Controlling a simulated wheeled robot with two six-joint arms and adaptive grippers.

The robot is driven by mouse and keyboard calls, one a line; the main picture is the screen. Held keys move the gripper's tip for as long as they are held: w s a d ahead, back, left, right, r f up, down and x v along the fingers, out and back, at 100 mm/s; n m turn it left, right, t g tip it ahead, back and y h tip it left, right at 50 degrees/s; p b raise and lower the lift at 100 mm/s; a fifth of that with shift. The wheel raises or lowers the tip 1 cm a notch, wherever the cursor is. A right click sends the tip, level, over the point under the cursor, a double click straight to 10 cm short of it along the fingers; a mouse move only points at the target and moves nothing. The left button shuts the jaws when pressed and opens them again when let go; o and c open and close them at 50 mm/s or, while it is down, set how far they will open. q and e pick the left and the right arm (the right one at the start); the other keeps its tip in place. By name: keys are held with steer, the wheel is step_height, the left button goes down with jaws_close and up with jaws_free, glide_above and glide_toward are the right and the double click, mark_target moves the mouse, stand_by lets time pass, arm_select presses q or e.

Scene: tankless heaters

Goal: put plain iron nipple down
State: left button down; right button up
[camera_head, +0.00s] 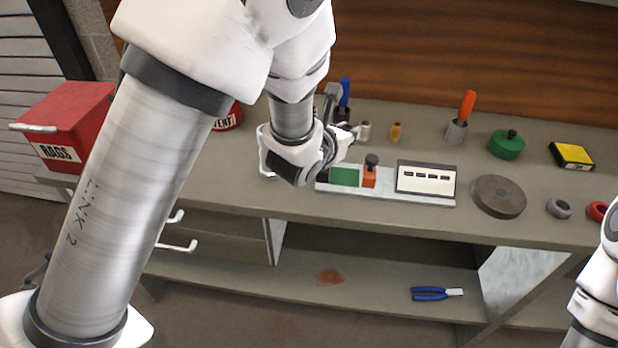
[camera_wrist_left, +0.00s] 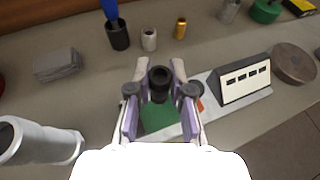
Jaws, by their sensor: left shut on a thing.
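My left gripper (camera_wrist_left: 159,82) is shut on the plain iron nipple (camera_wrist_left: 159,76), a short dark open-ended tube, in the left wrist view. The nipple shows between the two fingers, above or near the green pad (camera_wrist_left: 158,120); I cannot tell whether it touches anything below. In the head view my left gripper (camera_head: 342,143) is over the back left of the light strip, and the nipple cannot be made out there. My right gripper is out of view; only part of my right arm shows at the right edge.
The light strip carries the green pad (camera_head: 345,177), an orange block (camera_head: 369,178) and a slotted white panel (camera_head: 425,181). Behind stand a light fitting (camera_head: 364,131), a brass fitting (camera_head: 396,131) and a grey cup (camera_head: 456,132). A brown disc (camera_head: 499,196) lies right.

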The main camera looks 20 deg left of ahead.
arm_select(q)
glide_above(345, 177)
steer(key=f, duration=0.5)
steer(key=shift+w+d+f, duration=0.25)
steer(key=shift+w+f, duration=0.05)
steer(key=shift+f, duration=0.1)
steer(key=f, duration=0.2)
steer(key=s+f, duration=0.1)
steer(key=shift+a+f+p, duration=0.25)
steer(key=shift+a+p, duration=0.1)
steer(key=shift+p, duration=0.05)
steer(key=shift+w+d+f, duration=0.15)
steer(key=shift+w, duration=0.15)
steer(key=shift+f, duration=0.15)
steer(key=c, duration=1.3)
jaws_free()
steer(key=shift+s, duration=0.15)
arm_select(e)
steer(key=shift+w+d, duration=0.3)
